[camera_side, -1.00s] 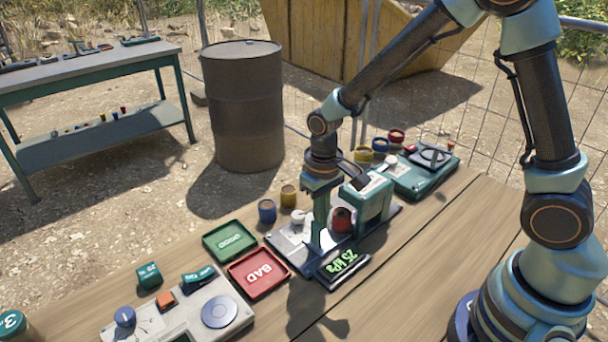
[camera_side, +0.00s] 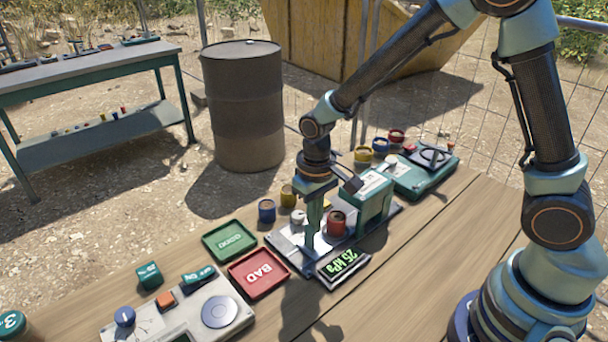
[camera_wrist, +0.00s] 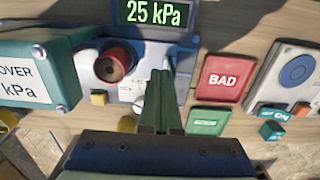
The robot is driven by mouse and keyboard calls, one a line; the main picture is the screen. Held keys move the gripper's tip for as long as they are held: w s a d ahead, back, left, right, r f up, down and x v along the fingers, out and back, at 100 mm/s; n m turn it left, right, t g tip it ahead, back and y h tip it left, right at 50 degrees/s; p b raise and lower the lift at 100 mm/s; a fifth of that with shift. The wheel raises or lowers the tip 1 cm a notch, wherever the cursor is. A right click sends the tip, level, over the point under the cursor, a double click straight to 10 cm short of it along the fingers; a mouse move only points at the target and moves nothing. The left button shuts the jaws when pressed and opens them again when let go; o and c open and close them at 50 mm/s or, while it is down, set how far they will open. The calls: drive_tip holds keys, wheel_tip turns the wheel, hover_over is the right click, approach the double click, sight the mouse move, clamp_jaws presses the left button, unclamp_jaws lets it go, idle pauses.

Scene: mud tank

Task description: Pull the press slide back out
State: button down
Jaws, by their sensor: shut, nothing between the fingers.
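The press stands on the wooden table: a pale metal base plate (camera_side: 280,241), a green housing (camera_side: 368,203) at its right end and a display (camera_side: 343,268) reading 25 kPa in front. A red cylinder (camera_side: 337,223) stands on the plate just left of the housing; the wrist view shows it dark-topped (camera_wrist: 117,64). I cannot make out the slide's exact edges. My gripper (camera_side: 311,248) points down over the plate, left of the red cylinder, fingers together and empty. In the wrist view my gripper (camera_wrist: 161,76) hides part of the plate. A white knob (camera_side: 298,216) is behind it.
A red BAD tray (camera_side: 258,290) and a green GOOD tray (camera_side: 230,256) lie left of the press. A grey control box (camera_side: 205,318) is front left. Blue (camera_side: 267,211) and yellow (camera_side: 287,196) pots stand behind. The front table is clear.

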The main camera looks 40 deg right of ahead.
drive_tip(key=shift+a, duration=1.4)
drive_tip(key=shift+d, duration=0.65)
drive_tip(key=shift+r, duration=3.5)
